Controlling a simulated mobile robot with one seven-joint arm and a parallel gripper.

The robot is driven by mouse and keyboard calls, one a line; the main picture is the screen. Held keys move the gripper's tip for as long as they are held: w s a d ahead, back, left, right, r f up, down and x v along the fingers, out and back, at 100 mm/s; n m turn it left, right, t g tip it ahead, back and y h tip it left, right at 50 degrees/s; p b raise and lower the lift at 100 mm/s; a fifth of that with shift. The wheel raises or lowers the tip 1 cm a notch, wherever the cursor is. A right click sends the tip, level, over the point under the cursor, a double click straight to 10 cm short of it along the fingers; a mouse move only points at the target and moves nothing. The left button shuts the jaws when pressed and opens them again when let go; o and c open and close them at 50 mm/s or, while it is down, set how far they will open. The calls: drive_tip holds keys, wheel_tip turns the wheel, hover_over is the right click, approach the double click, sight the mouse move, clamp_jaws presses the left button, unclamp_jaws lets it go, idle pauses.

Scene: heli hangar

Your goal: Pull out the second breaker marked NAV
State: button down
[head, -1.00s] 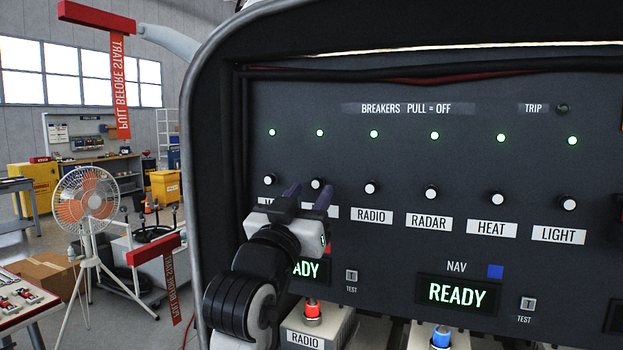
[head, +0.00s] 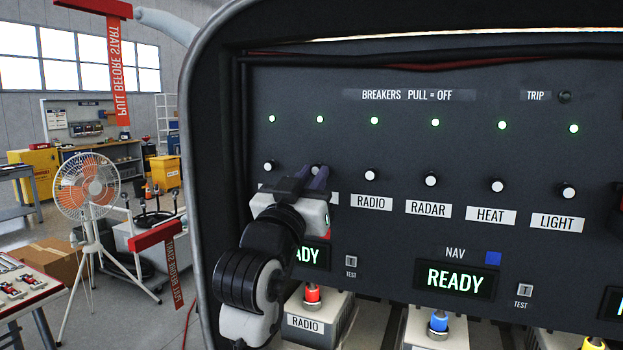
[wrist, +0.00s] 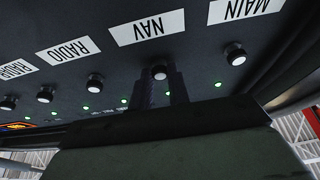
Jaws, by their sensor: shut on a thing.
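The NAV breaker is a white-tipped black knob (wrist: 159,72), second in the row, beside its NAV label (wrist: 147,27), which reads upside down in the wrist view. My gripper (head: 311,176) is shut on this knob, one finger on each side. The wrist view also shows my gripper's fingers (wrist: 160,86) at the knob. In the head view the fingers hide most of the knob, and my gripper covers most of the NAV label. The green lamp (head: 320,119) above this breaker is lit.
The neighbouring MAIN knob (wrist: 235,54) and RADIO breaker (head: 371,175) stand close on either side. RADAR, HEAT and LIGHT breakers continue right. Radio boxes with coloured connectors (head: 313,293) sit below.

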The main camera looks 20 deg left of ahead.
drive_tip(key=shift+s+b, duration=0.35)
drive_tip(key=shift+s, duration=0.55)
drive_tip(key=c, duration=1.3)
unclamp_jaws()
drive_tip(key=shift+s, duration=0.1)
drive_tip(key=shift+s+f, duration=0.25)
drive_tip(key=b+v, duration=0.5)
drive_tip(key=v, duration=0.8)
drive_tip(key=shift+b, duration=0.3)
